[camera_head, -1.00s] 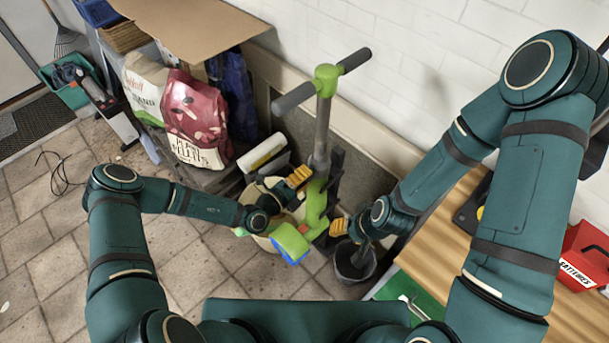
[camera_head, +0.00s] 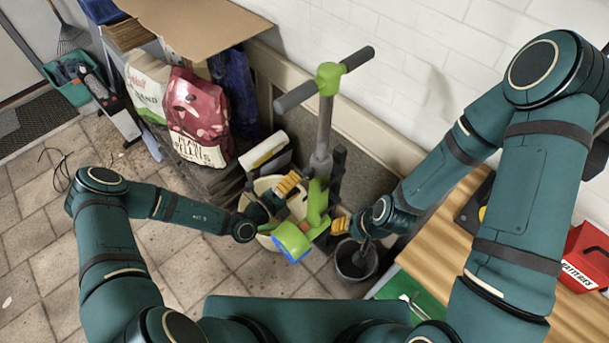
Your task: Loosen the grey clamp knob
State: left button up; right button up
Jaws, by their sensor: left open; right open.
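A green and grey scooter (camera_head: 318,205) stands upright against the wall, with a grey stem and dark handlebar grips. A grey collar (camera_head: 321,164) sits around the stem above the green lower part; I cannot clearly make out the grey clamp knob. My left gripper (camera_head: 288,183), with orange fingers, is open just left of the stem, below the collar, and seems apart from it. My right gripper (camera_head: 340,226), also open, is at the right of the green lower part; I cannot tell whether it touches.
A cream bucket (camera_head: 265,188) is behind my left gripper, and a dark bucket (camera_head: 357,268) is below my right one. Bags (camera_head: 197,118) stand at the left. A wooden bench (camera_head: 440,245) with a red box (camera_head: 585,257) is at the right. Tiled floor is free at lower left.

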pick_arm(q)
jog(key=v, duration=0.7)
jog(key=shift+s, duration=0.2)
jog(key=shift+a+r, duration=0.1)
jog(key=s+d+m+g+h+b, duration=0.25)
jog(key=s+d+m+g, duration=0.35)
jog(key=s+m+g, duration=0.4)
jog(key=s+a+f+m+g+y, duration=0.1)
jog(key=s+f+m+g+y, duration=0.45)
jog(key=m, duration=0.85)
jog(key=a+f+m+y+b, duration=0.2)
jog(key=a+m+y+b, duration=0.15)
jog(key=a+m, duration=0.45)
jog(key=w+d+r+m+t+y, duration=0.2)
jog(key=w+m+t, duration=0.2)
jog(key=m, duration=0.5)
jog(key=shift+w+m, duration=0.4)
jog(key=shift+w, duration=0.4)
